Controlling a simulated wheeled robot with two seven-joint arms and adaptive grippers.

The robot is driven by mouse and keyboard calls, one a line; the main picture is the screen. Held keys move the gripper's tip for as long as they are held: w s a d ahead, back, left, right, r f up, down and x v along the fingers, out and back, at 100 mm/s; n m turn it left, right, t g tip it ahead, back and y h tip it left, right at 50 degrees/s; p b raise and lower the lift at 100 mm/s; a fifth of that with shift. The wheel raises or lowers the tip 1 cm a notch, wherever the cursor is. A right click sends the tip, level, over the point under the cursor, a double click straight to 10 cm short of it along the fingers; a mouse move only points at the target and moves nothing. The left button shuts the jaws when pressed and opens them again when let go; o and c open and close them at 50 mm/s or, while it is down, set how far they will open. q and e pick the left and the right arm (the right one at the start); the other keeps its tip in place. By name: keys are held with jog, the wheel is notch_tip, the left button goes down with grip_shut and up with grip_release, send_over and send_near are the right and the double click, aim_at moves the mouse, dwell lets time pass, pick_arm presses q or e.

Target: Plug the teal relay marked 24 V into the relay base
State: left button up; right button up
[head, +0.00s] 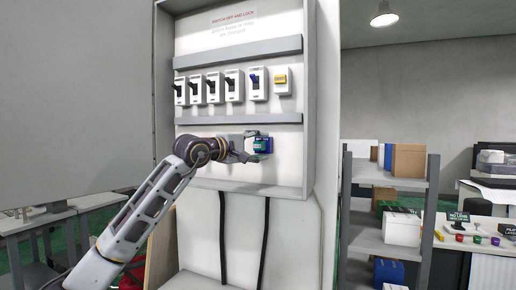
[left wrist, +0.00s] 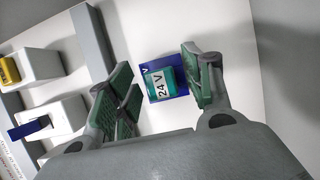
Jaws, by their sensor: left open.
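The teal relay (left wrist: 159,82) with a white 24 V label sits at the blue relay base (left wrist: 182,88) on the panel in the left wrist view. The base shows as a blue block (head: 267,144) low on the panel's right side in the head view. I cannot tell how deep the relay is seated. My left gripper (head: 255,146) is in front of it, open. In the left wrist view its green-padded fingers (left wrist: 160,90) stand on either side of the relay, with gaps showing. My right gripper is in neither view.
The open cabinet (head: 311,100) has a raised rim. A row of black-handled switches (head: 211,88), a blue-handled switch (head: 257,84) and a yellow-topped switch (head: 283,81) sits above a grey rail (head: 240,119). Shelves (head: 385,178) with boxes stand at right.

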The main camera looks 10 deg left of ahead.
pick_arm(q)
jog(key=shift+s+a+b, duration=0.15)
jog(key=shift+s+b, duration=0.4)
jog(key=shift+s, duration=0.25)
jog(key=shift+s+a+b, duration=0.15)
jog(key=shift+s+b, duration=0.35)
jog(key=shift+s, duration=0.3)
